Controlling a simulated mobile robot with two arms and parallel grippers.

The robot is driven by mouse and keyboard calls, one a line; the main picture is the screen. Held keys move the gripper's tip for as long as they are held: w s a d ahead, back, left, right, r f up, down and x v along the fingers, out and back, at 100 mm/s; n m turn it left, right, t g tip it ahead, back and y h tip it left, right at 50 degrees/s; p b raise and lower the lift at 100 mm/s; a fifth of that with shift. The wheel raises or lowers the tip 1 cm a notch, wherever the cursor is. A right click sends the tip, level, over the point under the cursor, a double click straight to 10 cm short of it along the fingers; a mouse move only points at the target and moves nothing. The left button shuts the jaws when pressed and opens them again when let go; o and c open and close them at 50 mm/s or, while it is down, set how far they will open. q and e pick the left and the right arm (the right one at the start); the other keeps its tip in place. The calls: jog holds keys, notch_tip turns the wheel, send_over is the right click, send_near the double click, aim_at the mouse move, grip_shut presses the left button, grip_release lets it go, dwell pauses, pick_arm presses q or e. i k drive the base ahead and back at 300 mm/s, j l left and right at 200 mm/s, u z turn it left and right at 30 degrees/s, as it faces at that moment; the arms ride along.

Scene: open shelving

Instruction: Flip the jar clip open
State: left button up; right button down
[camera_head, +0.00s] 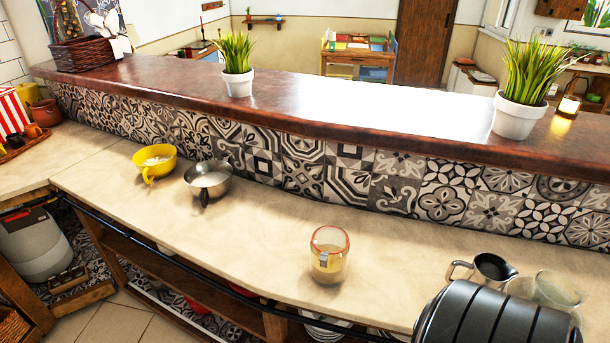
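The glass jar (329,262) stands upright on the pale counter, a little right of the middle of the view. It has a reddish rim around its top and tan contents in its lower part. A small greyish patch on its front, facing me, may be the clip (322,258); it is too small to tell whether it is open or shut. Neither of my grippers is in view, and nothing touches the jar.
A yellow bowl (155,161) and a metal bowl (207,180) stand to the left on the counter (270,245). A metal pitcher (491,270), clear glassware (556,290) and a dark ribbed object (490,318) are at the right. Counter around the jar is clear.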

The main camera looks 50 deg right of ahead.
aim_at(323, 258)
jog(key=k+l+u, duration=0.5)
jog(key=k+l, duration=0.5)
jog(key=l, duration=0.15)
